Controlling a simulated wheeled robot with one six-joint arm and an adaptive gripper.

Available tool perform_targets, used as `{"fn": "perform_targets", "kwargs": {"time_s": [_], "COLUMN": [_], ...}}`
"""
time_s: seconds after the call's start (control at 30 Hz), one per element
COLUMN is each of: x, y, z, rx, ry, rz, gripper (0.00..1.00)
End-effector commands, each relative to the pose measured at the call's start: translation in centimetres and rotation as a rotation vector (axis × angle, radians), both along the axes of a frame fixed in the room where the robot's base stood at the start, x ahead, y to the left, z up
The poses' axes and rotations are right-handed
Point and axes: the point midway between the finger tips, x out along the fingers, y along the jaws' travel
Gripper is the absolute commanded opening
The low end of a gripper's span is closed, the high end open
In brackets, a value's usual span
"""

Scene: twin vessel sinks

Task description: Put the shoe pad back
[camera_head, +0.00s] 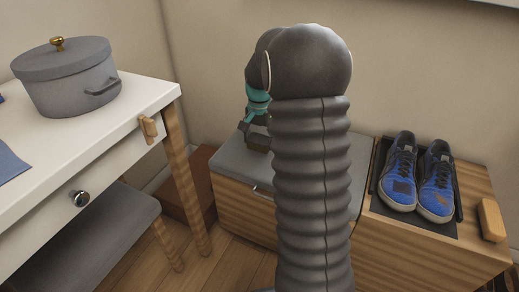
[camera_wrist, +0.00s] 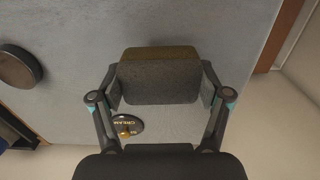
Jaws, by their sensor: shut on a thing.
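The shoe pad is a dark grey block with an olive top face. It shows in the wrist view (camera_wrist: 160,82) between the two fingers of my gripper (camera_wrist: 160,90), which is shut on its sides. In the head view, the pad (camera_head: 258,142) is a small dark block below the teal-marked gripper (camera_head: 257,132), over the grey bench cushion (camera_head: 232,165). My arm hides part of the gripper and the cushion. I cannot tell whether the pad touches the cushion.
A round cream tin (camera_wrist: 125,127) and a dark round object (camera_wrist: 18,66) lie on the grey surface. Blue shoes (camera_head: 436,180) stand on a black mat (camera_head: 430,225) on a wooden box, beside a wooden block (camera_head: 491,220). A white table (camera_head: 75,125) with a grey pot (camera_head: 68,82) stands left.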

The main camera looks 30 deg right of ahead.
Motion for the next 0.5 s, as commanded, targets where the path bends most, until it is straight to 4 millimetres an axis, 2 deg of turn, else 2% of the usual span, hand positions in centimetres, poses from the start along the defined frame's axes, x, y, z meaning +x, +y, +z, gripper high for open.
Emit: {"fn": "perform_targets", "kwargs": {"time_s": [0.23, 0.5], "x": [-0.1, 0.0], "y": [0.0, 0.0], "z": [-3.3, -3.7], "rx": [0.001, 0.0], "ry": [0.003, 0.0], "rz": [0.0, 0.0], "gripper": [0.48, 0.48]}}
